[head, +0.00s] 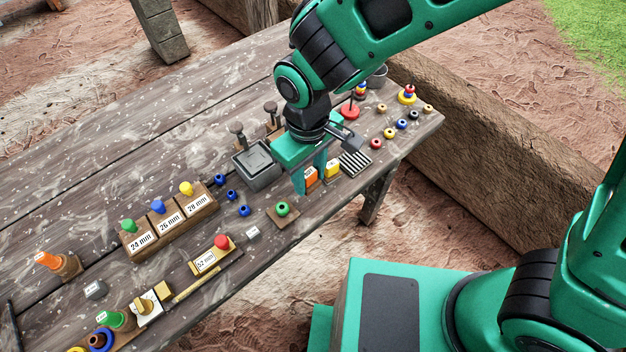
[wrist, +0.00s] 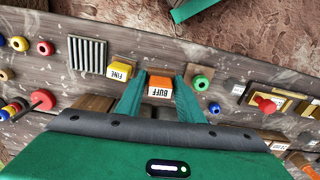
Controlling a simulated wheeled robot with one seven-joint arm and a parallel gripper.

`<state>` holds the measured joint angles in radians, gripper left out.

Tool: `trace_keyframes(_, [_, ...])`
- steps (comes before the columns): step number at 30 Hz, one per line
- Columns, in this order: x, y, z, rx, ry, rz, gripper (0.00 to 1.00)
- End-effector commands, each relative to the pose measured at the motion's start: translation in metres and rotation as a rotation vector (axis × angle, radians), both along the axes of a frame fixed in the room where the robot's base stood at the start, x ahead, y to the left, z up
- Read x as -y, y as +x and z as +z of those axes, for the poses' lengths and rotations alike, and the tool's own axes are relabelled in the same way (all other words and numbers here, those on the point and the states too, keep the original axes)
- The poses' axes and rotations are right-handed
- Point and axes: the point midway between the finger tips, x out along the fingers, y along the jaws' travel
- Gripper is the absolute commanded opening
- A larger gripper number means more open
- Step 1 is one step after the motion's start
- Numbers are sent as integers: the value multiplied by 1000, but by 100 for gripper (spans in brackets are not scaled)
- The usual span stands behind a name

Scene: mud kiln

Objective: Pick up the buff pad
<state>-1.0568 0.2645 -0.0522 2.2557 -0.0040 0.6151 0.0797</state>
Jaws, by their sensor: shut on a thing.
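The buff pad is an orange block with a white BUFF label; in the wrist view the buff pad (wrist: 160,84) sits between my two fingers. In the head view the buff pad (head: 311,176) shows beside a green finger, partly hidden by it. My gripper (head: 309,178) points down near the front edge of the table and is shut on the buff pad; the gripper (wrist: 160,96) also shows in the wrist view. I cannot tell whether the pad is clear of the table top.
A yellow FINE block (head: 332,168) stands close to the pad, with a striped grate (head: 355,163) beyond it. A green ring (head: 282,208) on a small board is on the other side. A grey box (head: 257,165) stands behind. Several beads lie around.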

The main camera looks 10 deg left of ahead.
Motion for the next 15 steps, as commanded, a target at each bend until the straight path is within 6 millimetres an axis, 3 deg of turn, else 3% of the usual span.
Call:
trace_keyframes(9, [-65,-24,44,2,4,5,10])
trace_keyframes(15, [-93,-35,62,0,1,2,10])
